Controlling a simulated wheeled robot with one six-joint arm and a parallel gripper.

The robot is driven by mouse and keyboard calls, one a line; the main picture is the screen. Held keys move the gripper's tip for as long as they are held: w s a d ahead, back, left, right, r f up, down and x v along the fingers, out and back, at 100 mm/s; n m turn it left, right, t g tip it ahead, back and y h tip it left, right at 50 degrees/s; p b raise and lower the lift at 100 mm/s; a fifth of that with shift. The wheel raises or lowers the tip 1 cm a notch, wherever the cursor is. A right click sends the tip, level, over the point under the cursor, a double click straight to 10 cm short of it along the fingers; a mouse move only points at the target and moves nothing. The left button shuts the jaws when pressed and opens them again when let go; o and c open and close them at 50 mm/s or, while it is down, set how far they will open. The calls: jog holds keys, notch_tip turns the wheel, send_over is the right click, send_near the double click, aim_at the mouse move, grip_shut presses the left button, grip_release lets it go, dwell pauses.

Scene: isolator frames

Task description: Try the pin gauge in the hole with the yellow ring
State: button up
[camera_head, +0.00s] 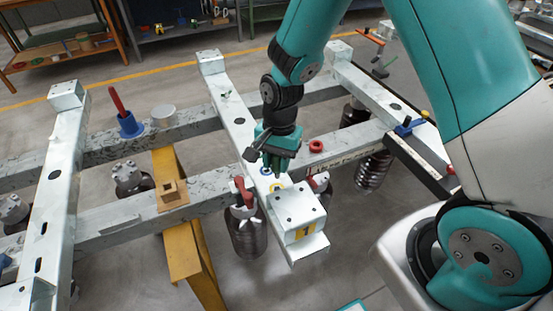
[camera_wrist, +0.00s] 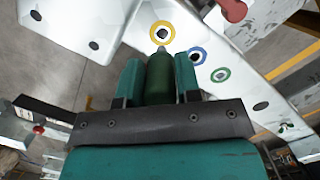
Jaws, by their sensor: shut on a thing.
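My gripper (camera_head: 277,163) is shut on the pin gauge (camera_wrist: 160,78), a dark green cylinder with a short grey tip pointing away from the wrist. The gripper also shows in the wrist view (camera_wrist: 159,70), one finger on each side of the gauge. The yellow ring (camera_wrist: 152,27) surrounds a dark hole in a pale metal beam. The gauge tip appears just below that hole, over the ring's lower edge; whether it touches cannot be told. A blue ring (camera_wrist: 189,54) and a green ring (camera_wrist: 213,75) mark holes to the right. In the head view the gauge is mostly hidden.
The pale cross beam (camera_head: 237,125) lies on longer frame rails. A red-handled clamp (camera_head: 245,192) stands left of the beam end.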

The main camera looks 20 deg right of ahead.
aim_at(276, 183)
jog(key=shift+f+b, duration=0.75)
jog(key=shift+f, duration=0.55)
jog(key=shift+f+b, duration=1.3)
jog(key=shift+f, duration=1.45)
dwell(0.7)
jog(key=shift+r, duration=0.2)
notch_tip(276, 183, up, 7)
jog(key=p, duration=0.6)
jog(key=shift+r+p, duration=0.2)
jog(key=shift+p, duration=0.2)
